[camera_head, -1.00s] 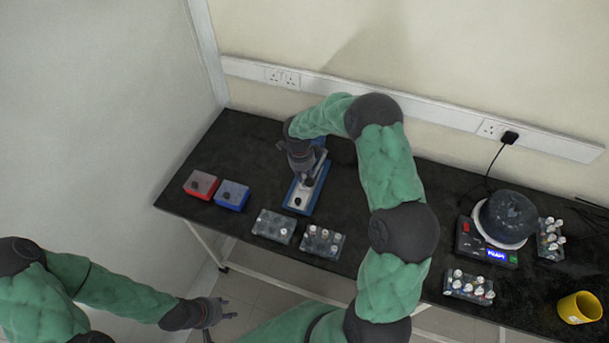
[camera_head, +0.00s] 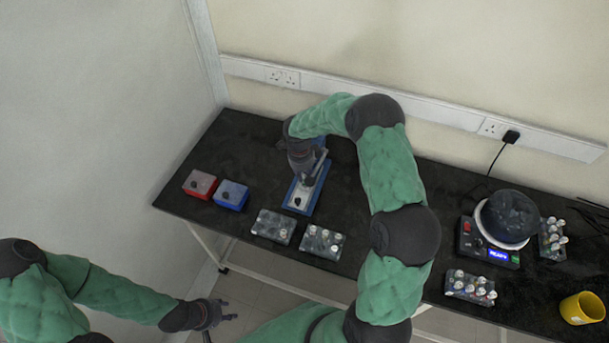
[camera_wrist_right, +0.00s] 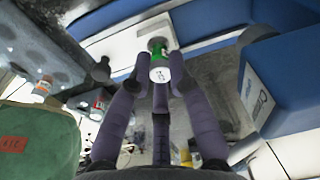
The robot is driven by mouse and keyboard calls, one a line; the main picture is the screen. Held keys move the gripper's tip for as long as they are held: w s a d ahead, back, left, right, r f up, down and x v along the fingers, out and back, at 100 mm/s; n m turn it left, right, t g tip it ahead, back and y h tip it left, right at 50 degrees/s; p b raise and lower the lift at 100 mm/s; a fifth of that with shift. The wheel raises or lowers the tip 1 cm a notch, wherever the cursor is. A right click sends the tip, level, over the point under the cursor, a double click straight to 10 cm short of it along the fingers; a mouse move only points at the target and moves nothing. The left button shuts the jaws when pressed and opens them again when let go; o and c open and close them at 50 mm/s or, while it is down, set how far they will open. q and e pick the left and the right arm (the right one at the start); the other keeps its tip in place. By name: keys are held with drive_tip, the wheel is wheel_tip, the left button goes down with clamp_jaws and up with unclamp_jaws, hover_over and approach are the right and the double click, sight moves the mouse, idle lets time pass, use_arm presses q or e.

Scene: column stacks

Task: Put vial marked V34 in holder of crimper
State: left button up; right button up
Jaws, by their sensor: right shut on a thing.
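The blue crimper (camera_head: 304,194) stands on the black bench, with a pale plate and a dark knob near its front end. My right gripper (camera_head: 307,178) is over the back part of the crimper. In the right wrist view, the right gripper (camera_wrist_right: 160,82) is shut on a small vial (camera_wrist_right: 160,74) with a white label and a green band. The print on the label is too small to read surely. Blue crimper parts (camera_wrist_right: 290,75) show beside it. Whether the vial touches the holder cannot be told. My left gripper (camera_head: 226,314) is open and empty, in front of the bench.
Red (camera_head: 200,184) and blue (camera_head: 232,195) boxes stand left of the crimper. Two racks, one left (camera_head: 273,227) and one right (camera_head: 322,243), stand in front. At right are a stirrer with a dark bowl (camera_head: 511,217), more vial racks (camera_head: 470,288) and a yellow mug (camera_head: 581,308).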

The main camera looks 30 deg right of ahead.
drive_tip(key=shift+f+b, duration=0.9)
drive_tip(key=shift+b, duration=0.5)
idle(0.9)
drive_tip(key=o, duration=1.2)
drive_tip(key=shift+r, duration=0.1)
drive_tip(key=shift+r+p, duration=0.9)
drive_tip(key=shift+r, duration=2.05)
